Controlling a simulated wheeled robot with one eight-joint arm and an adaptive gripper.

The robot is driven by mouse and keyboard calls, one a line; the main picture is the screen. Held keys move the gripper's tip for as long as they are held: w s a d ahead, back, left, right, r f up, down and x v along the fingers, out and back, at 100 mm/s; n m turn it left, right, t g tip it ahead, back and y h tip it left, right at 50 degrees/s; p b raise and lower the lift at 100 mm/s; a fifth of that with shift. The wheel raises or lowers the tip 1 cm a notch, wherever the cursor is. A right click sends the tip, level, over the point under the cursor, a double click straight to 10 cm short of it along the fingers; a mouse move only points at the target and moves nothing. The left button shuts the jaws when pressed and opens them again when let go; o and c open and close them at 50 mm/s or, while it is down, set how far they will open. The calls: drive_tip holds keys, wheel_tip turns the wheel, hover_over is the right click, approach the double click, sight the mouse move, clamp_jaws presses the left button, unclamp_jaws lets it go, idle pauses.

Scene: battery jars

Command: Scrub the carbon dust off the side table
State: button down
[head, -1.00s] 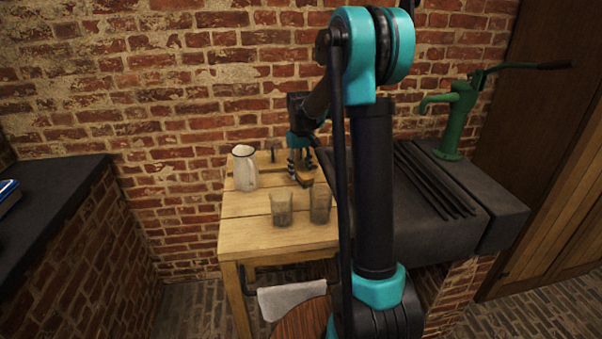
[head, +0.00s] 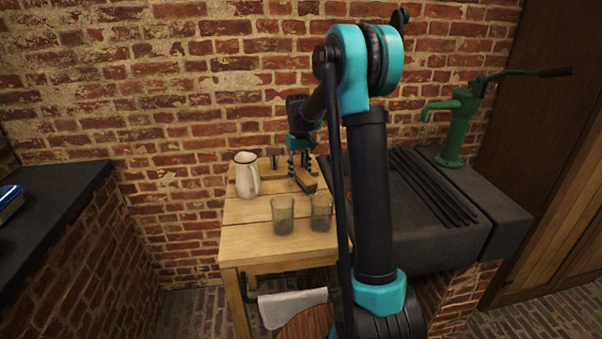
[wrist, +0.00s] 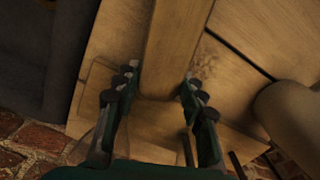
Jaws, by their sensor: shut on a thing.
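The side table (head: 250,240) is a light wooden plank table against the brick wall. My gripper (head: 301,163) is over its back right part, shut on a wooden brush (head: 306,183). In the wrist view my gripper (wrist: 158,82) has a finger on each side of the long brush (wrist: 168,45), which is low over or on the tabletop; contact is hidden. A faint dark speckled patch (wrist: 204,62) shows on the table (wrist: 240,85) beside the brush. It looks like carbon dust. The brush's underside is hidden.
A white jug (head: 246,176) stands left of the brush. Two cloudy glass jars (head: 283,215) (head: 321,212) stand in front of it. A stone sink (head: 400,225) with a green pump (head: 459,130) adjoins on the right. A cloth (head: 290,306) hangs at the table's front.

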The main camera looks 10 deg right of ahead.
drive_tip(key=shift+w+a+r, duration=0.2)
drive_tip(key=shift+w+a, duration=0.3)
drive_tip(key=shift+a, duration=0.35)
drive_tip(key=shift+s+a+f, duration=0.1)
drive_tip(key=shift+s+f, duration=0.05)
drive_tip(key=shift+s, duration=5.25)
drive_tip(key=shift+a+f, duration=0.1)
drive_tip(key=shift+a, duration=0.65)
drive_tip(key=shift+w, duration=1.95)
